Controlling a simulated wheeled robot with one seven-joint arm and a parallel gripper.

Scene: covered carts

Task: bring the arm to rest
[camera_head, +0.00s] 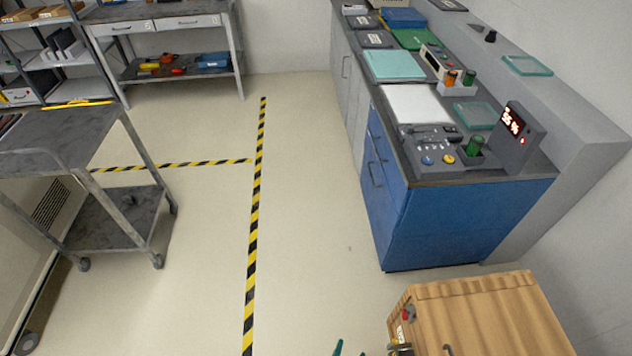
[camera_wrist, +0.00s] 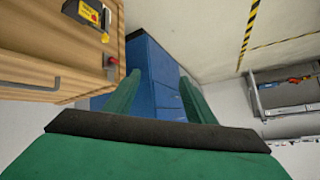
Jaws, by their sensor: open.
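My gripper (camera_wrist: 160,78) shows in the wrist view as two green fingers, spread apart with nothing between them. Its tips also show at the bottom edge of the head view (camera_head: 350,350), just left of the wooden cart (camera_head: 485,318). In the wrist view the wooden cart (camera_wrist: 45,45) fills the upper left, close to the left finger; I cannot tell the exact gap. The blue cabinet (camera_wrist: 152,72) shows beyond and between the fingers. Most of my arm is out of view.
The blue counter (camera_head: 450,225) at right carries a control box (camera_head: 440,150), a display (camera_head: 515,125) and trays. A grey trolley (camera_head: 110,215) stands at left. A workbench (camera_head: 170,50) and shelves stand behind. The floor with striped tape (camera_head: 255,200) is clear in the middle.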

